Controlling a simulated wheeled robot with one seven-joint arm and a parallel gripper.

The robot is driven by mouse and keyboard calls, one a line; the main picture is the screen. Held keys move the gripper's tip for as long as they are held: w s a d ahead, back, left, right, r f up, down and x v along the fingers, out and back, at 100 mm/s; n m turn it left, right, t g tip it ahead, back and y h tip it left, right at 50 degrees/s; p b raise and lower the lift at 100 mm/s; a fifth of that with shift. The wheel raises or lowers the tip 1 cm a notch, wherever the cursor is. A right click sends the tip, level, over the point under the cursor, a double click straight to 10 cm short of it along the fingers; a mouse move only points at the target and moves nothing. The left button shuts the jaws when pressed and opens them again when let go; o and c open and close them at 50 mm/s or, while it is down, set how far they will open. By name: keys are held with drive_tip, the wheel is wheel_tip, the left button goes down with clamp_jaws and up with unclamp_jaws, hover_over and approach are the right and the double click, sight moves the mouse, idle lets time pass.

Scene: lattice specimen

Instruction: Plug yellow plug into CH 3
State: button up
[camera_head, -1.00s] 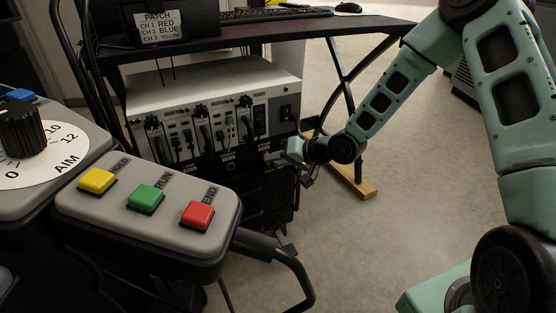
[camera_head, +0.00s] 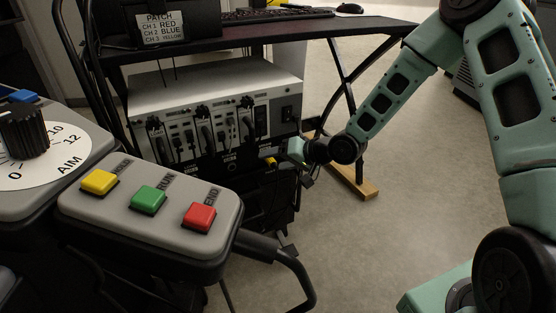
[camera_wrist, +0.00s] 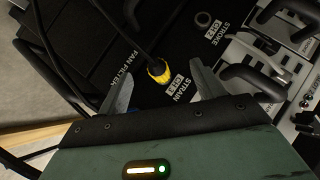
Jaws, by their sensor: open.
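The yellow plug (camera_wrist: 159,72) stands at the dark panel beside the STRAIN label (camera_wrist: 171,91) in the wrist view, with its black cable running up and left. The label's boxed channel mark is too small to read surely. My gripper (camera_wrist: 161,78) is open, its fingers on either side of the plug with gaps, not touching it. How deep the plug sits, and its socket, I cannot tell. In the head view, the yellow plug (camera_head: 271,161) shows at the lower right front of the rack unit (camera_head: 205,95), just left of my gripper (camera_head: 284,157).
A STROKE port (camera_wrist: 203,19) is nearby on the panel. Black cables and connectors (camera_wrist: 255,82) crowd the right of the wrist view. A sign (camera_head: 160,27) reads CH 3 YELLOW. A button box (camera_head: 150,215) stands front left; open floor lies right.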

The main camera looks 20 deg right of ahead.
idle(0.3)
drive_tip(key=p+v, duration=0.4)
drive_tip(key=v, duration=0.1)
idle(0.5)
drive_tip(key=p+v, duration=0.7)
drive_tip(key=v, duration=1)
drive_tip(key=shift+s+p, duration=0.2)
drive_tip(key=shift+p, duration=0.15)
